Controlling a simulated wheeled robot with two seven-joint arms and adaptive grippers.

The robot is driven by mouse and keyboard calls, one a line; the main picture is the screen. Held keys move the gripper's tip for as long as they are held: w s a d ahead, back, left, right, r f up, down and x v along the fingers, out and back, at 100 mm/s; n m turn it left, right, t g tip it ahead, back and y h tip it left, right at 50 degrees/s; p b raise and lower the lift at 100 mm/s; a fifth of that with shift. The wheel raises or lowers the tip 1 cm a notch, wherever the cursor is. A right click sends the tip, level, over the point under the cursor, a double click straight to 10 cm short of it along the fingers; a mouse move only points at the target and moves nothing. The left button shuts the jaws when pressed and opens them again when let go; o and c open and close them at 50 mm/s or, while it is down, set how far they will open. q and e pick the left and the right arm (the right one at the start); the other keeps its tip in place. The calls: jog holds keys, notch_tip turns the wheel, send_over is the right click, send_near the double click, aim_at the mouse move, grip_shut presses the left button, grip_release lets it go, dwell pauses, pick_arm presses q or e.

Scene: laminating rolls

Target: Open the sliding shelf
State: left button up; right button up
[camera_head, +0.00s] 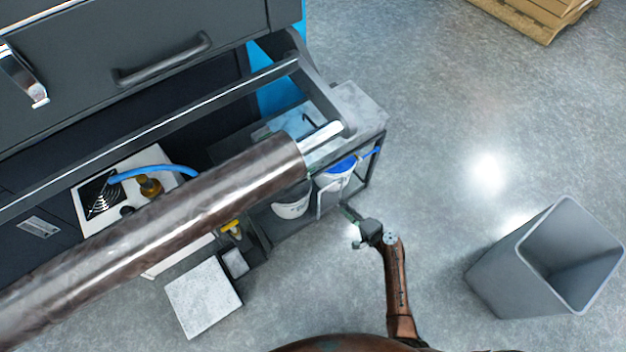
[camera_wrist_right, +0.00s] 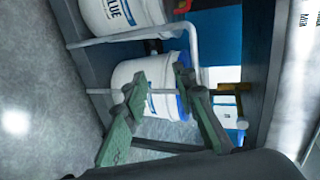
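The sliding shelf appears to be the low grey frame holding white buckets under the machine. Its pale tube rail (camera_head: 322,200) shows beside a blue-lidded bucket (camera_head: 336,172). In the right wrist view the rail (camera_wrist_right: 193,45) bends around the buckets, and a thinner bar crosses the nearer bucket (camera_wrist_right: 140,72). My right gripper (camera_head: 353,213) is just to the right of the shelf front, low near the floor. In the wrist view the right gripper (camera_wrist_right: 160,82) is open, its green-padded fingers apart in front of the nearer bucket. Contact with the rail cannot be told. My left gripper is out of view.
A large metallic roll (camera_head: 190,215) extends over the shelf and hides part of it. A machine drawer with a dark handle (camera_head: 160,62) is above. A grey bin (camera_head: 520,270) stands at right, a wooden pallet (camera_head: 530,18) farther back. The floor between is clear.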

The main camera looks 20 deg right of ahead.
jog(key=t+b, duration=0.2)
send_near(332, 184)
jog(key=w+f, duration=0.1)
jog(key=w, duration=0.2)
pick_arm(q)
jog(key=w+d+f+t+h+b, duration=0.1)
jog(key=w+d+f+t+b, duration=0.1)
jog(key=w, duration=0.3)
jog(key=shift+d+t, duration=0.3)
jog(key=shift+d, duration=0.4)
pick_arm(e)
jog(key=shift+m, duration=0.4)
jog(key=x, duration=0.3)
jog(key=a+x, duration=0.1)
jog(key=x, duration=0.3)
jog(key=shift+f, duration=0.15)
grip_shut()
